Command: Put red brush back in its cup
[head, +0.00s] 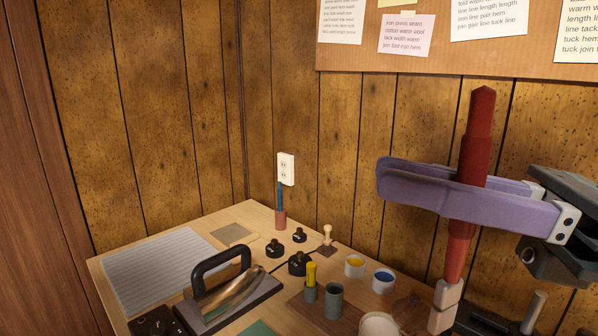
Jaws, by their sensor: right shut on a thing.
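The red brush (477,125) is in the head view at the right, close to the camera. My right gripper (385,178), with purple fingers, is shut on it and holds it nearly upright, its lower end leaning slightly left. Pale pieces show at its lower end, over the table's right part. A grey-green cup (334,301) on the table, left of the brush, shows nothing standing in it. A smaller dark cup (310,293) beside it holds a yellow piece. A reddish cup (280,222) farther back holds a blue brush (280,195). My left gripper is not in view.
A flat iron (228,290) stands at the front left, beside a striped sheet (160,268). Dark bottles (299,263), a wooden-handled stamp (327,240), yellow (355,267) and blue (383,280) paint pots crowd the middle. A pale bowl (379,325) is at the front.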

